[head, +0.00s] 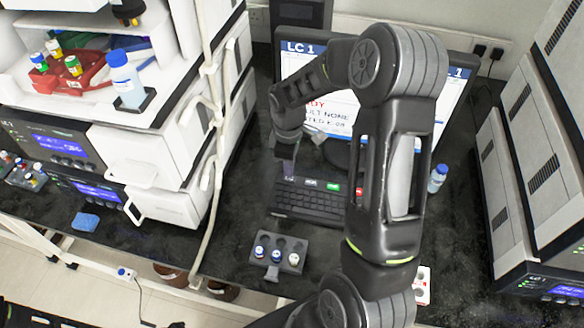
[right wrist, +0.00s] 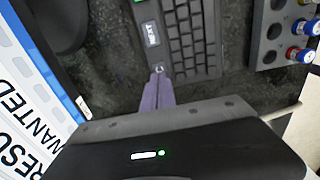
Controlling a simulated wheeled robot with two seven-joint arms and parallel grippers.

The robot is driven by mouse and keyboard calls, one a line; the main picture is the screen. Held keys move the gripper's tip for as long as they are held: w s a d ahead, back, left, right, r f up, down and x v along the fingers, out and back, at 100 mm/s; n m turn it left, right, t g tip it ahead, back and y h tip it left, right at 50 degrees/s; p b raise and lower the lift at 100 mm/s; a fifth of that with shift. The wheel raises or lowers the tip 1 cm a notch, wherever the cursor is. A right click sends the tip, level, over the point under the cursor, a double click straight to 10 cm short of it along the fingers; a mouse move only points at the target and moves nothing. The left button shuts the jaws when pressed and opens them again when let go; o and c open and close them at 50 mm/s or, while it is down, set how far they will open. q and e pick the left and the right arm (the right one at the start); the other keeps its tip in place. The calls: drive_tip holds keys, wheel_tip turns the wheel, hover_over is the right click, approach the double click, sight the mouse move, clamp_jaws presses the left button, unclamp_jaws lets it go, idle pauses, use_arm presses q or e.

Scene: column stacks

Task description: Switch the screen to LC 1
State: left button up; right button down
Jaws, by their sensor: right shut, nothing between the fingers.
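The screen (head: 318,80) stands at the back of the bench, partly hidden behind my right arm. Its header reads "LC 1", with red and black text below; its edge also shows in the right wrist view (right wrist: 30,90). The dark keyboard (head: 310,206) lies in front of it, with green and red labelled keys along its back row. My right gripper (head: 289,178) is shut and empty, pointing down at the keyboard's back left end. In the right wrist view its purple fingertips (right wrist: 157,80) are by the keyboard edge near a "NEXT" key (right wrist: 152,40). I cannot tell whether they touch.
A vial rack (head: 277,266) with several capped vials sits in front of the keyboard. A blue-capped bottle (head: 437,178) stands to the right. Instrument stacks (head: 150,150) rise on the left and on the right (head: 545,150).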

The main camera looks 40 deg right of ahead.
use_arm(q)
drive_tip(key=shift+s+d+f+b, duration=0.1)
drive_tip(key=shift+f+b, duration=0.2)
drive_tip(key=shift+b, duration=0.6)
use_arm(e)
wheel_tip(320, 180, up, 11)
drive_tip(key=shift+r, duration=0.2)
use_arm(q)
drive_tip(key=shift+s, duration=0.1)
idle(2.2)
